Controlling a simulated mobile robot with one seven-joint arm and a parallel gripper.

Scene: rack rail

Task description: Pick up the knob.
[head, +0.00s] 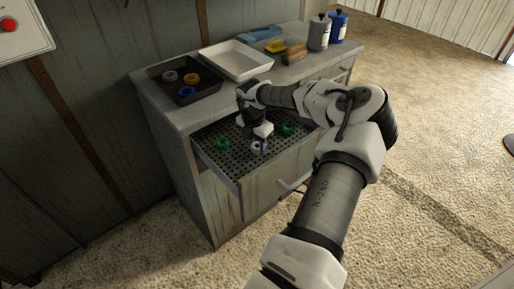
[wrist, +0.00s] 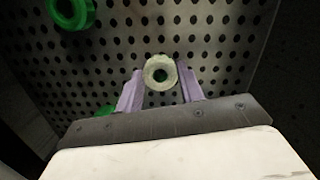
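A pale, cream-grey ring-shaped knob (wrist: 149,75) with a dark centre hole sits on the perforated panel of the open drawer. In the head view the pale knob (head: 256,147) shows just below my gripper, partly covered. My gripper (wrist: 160,78) has two purple fingers, one on each side of the pale knob, with narrow gaps seeming to show beside it. It is open, and whether a finger touches the knob is hard to tell. Green knobs stand at the left (head: 222,144) and right (head: 288,128) of the drawer.
On the cabinet top, a dark tray (head: 160,91) holds grey, orange and blue rings. Beside it are an empty white tray (head: 236,60), a yellow sponge, a brush and two canisters (head: 319,33). The drawer's rim encloses the panel, and a handle (head: 293,184) juts from its front.

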